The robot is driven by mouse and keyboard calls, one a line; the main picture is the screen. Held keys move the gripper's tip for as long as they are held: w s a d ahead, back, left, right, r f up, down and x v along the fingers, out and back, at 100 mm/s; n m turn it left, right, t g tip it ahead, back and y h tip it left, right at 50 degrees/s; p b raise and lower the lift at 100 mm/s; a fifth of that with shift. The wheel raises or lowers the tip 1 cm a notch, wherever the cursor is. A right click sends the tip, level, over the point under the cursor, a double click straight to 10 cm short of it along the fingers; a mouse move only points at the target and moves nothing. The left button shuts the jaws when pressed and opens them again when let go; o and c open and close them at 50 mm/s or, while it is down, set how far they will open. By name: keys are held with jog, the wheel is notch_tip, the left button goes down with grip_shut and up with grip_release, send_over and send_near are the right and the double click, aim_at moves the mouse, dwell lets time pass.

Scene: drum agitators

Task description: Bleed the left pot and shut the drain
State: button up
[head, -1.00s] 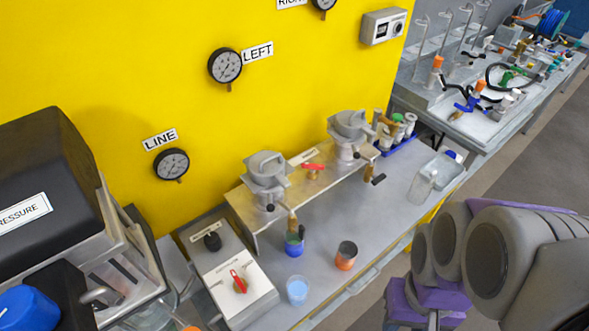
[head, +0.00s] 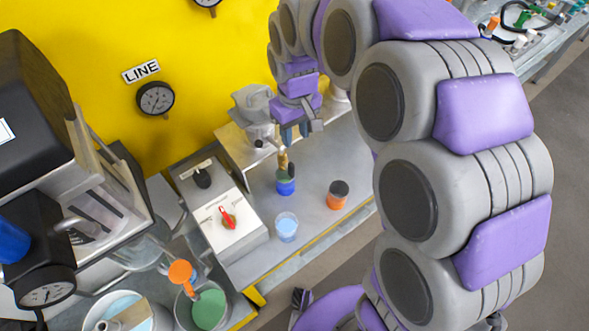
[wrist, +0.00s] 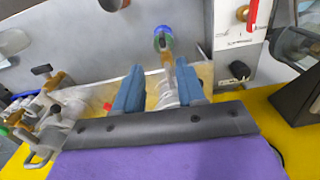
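The left pot (head: 254,108), a grey lidded vessel, stands on the metal shelf by the yellow wall, partly covered by my arm. A brass drain pipe (head: 283,158) with a dark and green part hangs in front, above a blue cup (head: 285,187). My gripper (head: 291,134) is in front of the pot, above the drain. In the wrist view its two blue fingers (wrist: 160,82) are apart, with brass and grey fittings seen between them; contact cannot be told. The blue cup also shows beyond the fingertips (wrist: 163,38). The LEFT gauge is out of view.
A control box (head: 230,239) with a red knob stands left of the cups. A clear cup of blue liquid (head: 286,227) and an orange cup (head: 338,194) are on the bench. The LINE gauge (head: 155,98) is on the wall. My arm hides the right side.

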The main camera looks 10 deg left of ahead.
aim_at(291, 170)
jog(key=f+b, duration=0.1)
jog(key=f, duration=0.4)
jog(key=f+b, duration=0.1)
jog(key=f, duration=0.5)
jog(key=w+a+f+b, duration=0.1)
jog(key=f, duration=0.5)
jog(key=shift+s+a+f, duration=0.1)
jog(key=shift+a+f, duration=0.05)
jog(key=shift+f, duration=0.45)
jog(key=shift+c, duration=0.2)
grip_shut()
